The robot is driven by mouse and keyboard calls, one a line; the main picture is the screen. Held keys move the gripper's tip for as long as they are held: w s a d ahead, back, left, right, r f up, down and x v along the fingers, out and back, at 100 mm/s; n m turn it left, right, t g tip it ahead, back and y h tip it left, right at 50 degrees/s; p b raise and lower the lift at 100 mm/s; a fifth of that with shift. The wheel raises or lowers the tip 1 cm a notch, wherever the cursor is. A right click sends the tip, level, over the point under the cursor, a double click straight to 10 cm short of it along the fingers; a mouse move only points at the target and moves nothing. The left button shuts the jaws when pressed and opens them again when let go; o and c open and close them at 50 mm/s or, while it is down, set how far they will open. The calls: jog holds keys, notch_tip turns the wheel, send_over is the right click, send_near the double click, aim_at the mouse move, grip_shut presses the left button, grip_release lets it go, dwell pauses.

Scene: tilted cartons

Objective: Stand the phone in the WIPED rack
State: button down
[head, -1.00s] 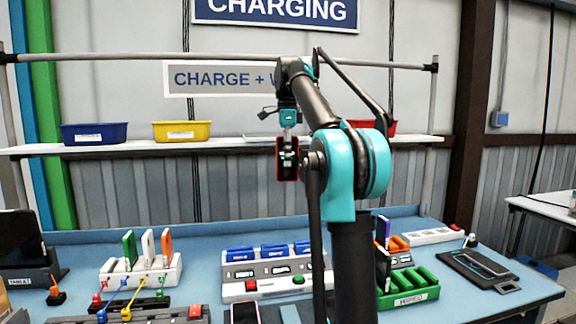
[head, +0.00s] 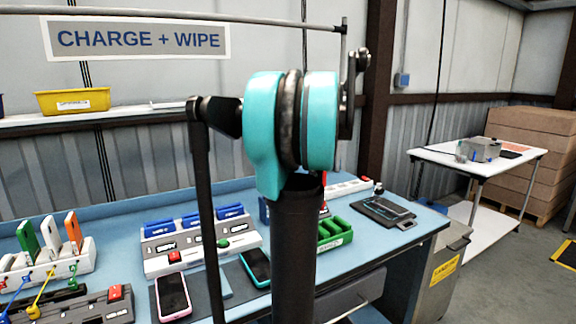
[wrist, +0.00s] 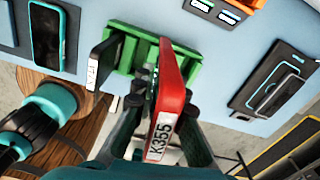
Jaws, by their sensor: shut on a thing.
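My gripper (wrist: 162,104) is shut on a red phone (wrist: 175,80) with a white K355 label, seen nearly edge-on in the wrist view. The phone's far end overlaps the green WIPED rack (wrist: 122,33); I cannot tell whether it is inside a slot or above it. A dark phone (wrist: 103,60) with a white label stands at the rack's left end. In the head view the green rack (head: 336,232) shows just right of my arm, which hides its left part and most of my gripper.
A teal-edged phone (head: 256,266) and a pink-edged phone (head: 173,296) lie left of my arm. A charging block (head: 200,245) with blue slots stands behind them. A dark pad (head: 385,212) with a device lies right of the rack. An orange piece (wrist: 243,4) is beyond the rack.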

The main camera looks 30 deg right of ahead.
jog(key=shift+m, duration=0.8)
jog(key=shift+s+d+f, duration=0.3)
jog(key=shift+s+f, duration=0.35)
jog(key=shift+f, duration=0.95)
jog(key=shift+s+d+f, duration=0.25)
jog(key=shift+s+f, duration=0.35)
jog(key=shift+f, duration=1.05)
jog(key=shift+s+d+f, duration=0.3)
jog(key=shift+s+f, duration=0.35)
jog(key=shift+f, duration=0.95)
jog(key=shift+f, duration=0.3)
jog(key=c, duration=1.5)
grip_release()
notch_tip(320, 180, up, 12)
jog(key=shift+r, duration=3.5)
